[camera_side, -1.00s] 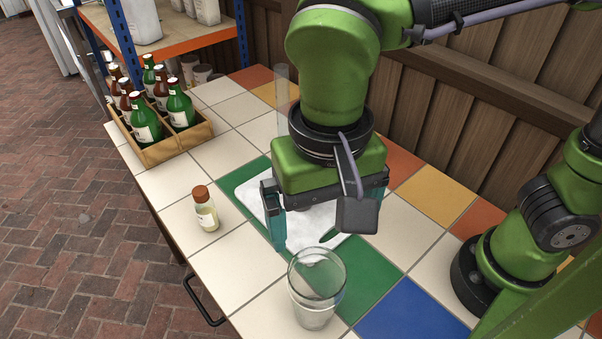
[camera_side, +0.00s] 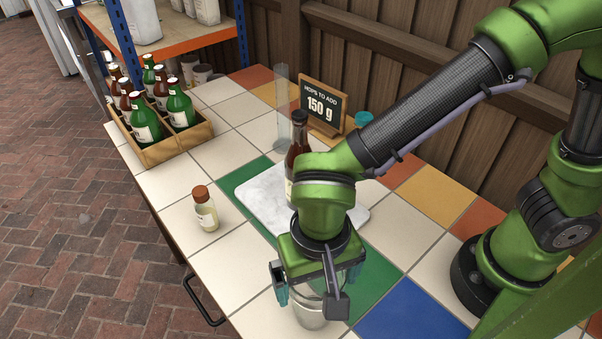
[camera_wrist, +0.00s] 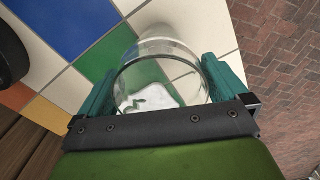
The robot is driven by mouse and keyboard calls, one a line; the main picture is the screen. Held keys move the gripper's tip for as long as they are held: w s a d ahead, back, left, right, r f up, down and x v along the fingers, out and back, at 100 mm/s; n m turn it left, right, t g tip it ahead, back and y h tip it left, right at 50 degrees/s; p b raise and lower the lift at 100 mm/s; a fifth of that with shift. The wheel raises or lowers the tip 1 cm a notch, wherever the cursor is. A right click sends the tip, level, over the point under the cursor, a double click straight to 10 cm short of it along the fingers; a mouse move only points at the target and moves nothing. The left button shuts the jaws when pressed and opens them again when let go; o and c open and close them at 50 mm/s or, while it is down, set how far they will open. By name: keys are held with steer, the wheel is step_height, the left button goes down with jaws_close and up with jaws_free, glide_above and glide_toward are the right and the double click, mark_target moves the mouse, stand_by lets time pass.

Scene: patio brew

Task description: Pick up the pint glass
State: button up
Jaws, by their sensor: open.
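The pint glass (camera_side: 309,313) stands upright on the tiled table's front part in the side view. It is clear and looks empty; my gripper hides its upper part. My gripper (camera_side: 318,289) is right over it, fingers pointing down. In the wrist view the glass (camera_wrist: 160,52) lies between the two teal fingers of my gripper (camera_wrist: 158,92). The fingers are open, one on each side of the glass, with its rim close to the palm. I cannot tell whether either finger touches it.
A small corked bottle (camera_side: 205,209) stands to the left. A crate of bottles (camera_side: 161,152), a clear tube (camera_side: 282,105) and a sign (camera_side: 323,104) are farther back. The table's edge is near the glass.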

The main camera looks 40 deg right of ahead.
steer(key=shift+f, duration=0.1)
steer(key=shift+c, duration=0.2)
steer(key=c, duration=1.4)
